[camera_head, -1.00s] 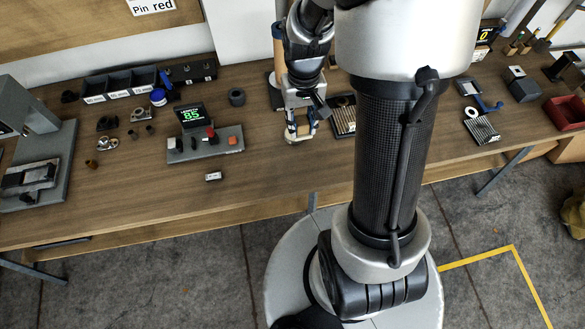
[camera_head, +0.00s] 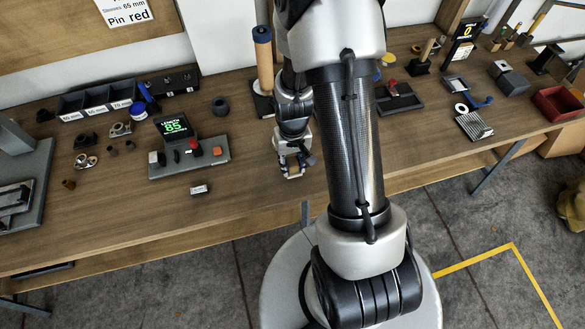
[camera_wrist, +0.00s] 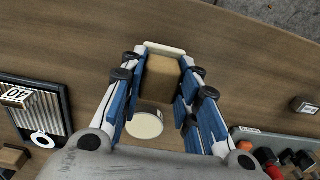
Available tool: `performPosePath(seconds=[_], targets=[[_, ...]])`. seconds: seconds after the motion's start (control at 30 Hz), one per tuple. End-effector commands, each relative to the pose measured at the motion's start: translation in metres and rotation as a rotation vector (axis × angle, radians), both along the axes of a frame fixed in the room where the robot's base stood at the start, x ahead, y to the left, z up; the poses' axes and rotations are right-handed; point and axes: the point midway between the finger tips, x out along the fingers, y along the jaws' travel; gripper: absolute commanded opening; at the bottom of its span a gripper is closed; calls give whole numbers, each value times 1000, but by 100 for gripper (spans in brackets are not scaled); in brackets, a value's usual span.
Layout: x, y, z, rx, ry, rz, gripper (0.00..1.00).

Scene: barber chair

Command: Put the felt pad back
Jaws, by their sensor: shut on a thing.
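My gripper (camera_head: 291,168) is over the table, right of the small display console, and it also shows in the wrist view (camera_wrist: 158,72). Its blue-padded fingers are closed on a tan block (camera_wrist: 162,78), which looks like the felt pad, though I cannot be sure. A pale strip (camera_wrist: 165,47) shows at the block's far end. A cream disc (camera_wrist: 145,124) appears between the fingers, closer to the palm; I cannot tell what it belongs to. In the head view the held block is small and partly hidden by the fingers.
The display console (camera_head: 190,155) with buttons stands left, and a small labelled block (camera_head: 199,189) lies in front of it. A tall tan roll (camera_head: 264,60) stands behind my gripper. A ribbed plate (camera_wrist: 35,103) lies close by. Bare table lies toward the front edge.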

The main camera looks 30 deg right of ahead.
Motion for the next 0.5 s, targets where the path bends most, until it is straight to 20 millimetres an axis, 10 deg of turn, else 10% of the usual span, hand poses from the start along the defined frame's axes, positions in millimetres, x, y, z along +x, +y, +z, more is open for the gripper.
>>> performPosePath(seconds=[0.5], targets=[[0,0,-32,0,0,0,7]])
